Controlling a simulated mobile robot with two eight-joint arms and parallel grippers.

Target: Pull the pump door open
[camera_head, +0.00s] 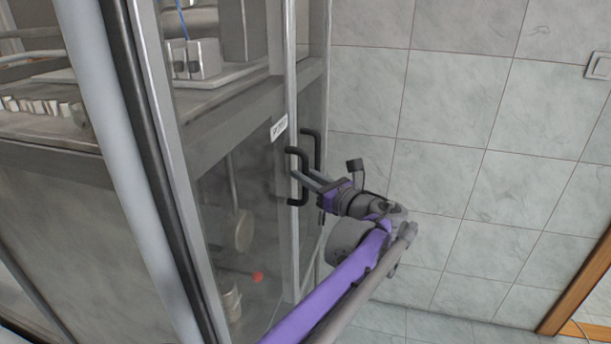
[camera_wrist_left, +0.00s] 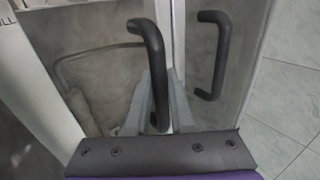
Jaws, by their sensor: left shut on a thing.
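A tall glazed cabinet door (camera_head: 245,205) with a pale metal frame stands left of centre in the head view. Two black bow-shaped handles sit near its upright edge. My left gripper (camera_head: 302,178) comes from the right and is shut on the nearer black handle (camera_head: 304,194). In the left wrist view the gripper fingers (camera_wrist_left: 159,92) lie on both sides of this handle (camera_wrist_left: 151,40), and the second black handle (camera_wrist_left: 222,58) stands free to the right. I cannot tell whether the door is ajar. My right gripper is not in view.
A small white label (camera_head: 279,127) is on the door frame beside the handles. Behind the glass a shelf holds equipment, and a red knob (camera_head: 258,277) shows below. A tiled wall (camera_head: 465,130) stands to the right, with floor room before it.

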